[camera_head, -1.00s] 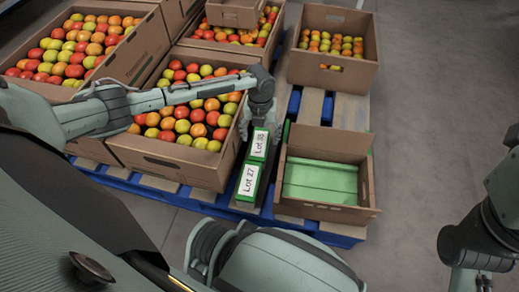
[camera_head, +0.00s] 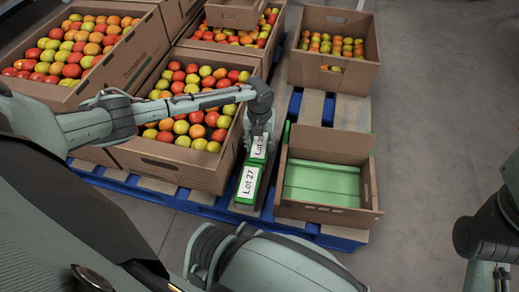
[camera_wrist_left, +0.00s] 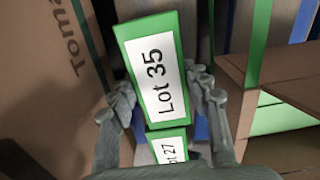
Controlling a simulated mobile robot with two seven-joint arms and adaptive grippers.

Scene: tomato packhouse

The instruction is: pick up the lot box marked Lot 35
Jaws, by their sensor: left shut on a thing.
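The lot box marked Lot 35 (camera_wrist_left: 152,70) is green with a white label and fills the middle of the left wrist view. In the head view the Lot 35 box (camera_head: 259,147) shows only partly below my left gripper (camera_head: 257,127). My left gripper is shut on this box, with one finger on each side of it in the wrist view. A second green box, marked Lot 27 (camera_head: 248,183), stands just in front of it. My right gripper (camera_head: 486,279) is at the bottom right, cut by the frame edge; its opening is unclear.
A tomato carton (camera_head: 190,167) stands close on the left. An open carton with a green lining (camera_head: 325,207) stands close on the right. More tomato cartons stand behind. All are on a blue pallet (camera_head: 341,240); grey floor (camera_head: 420,150) is clear to the right.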

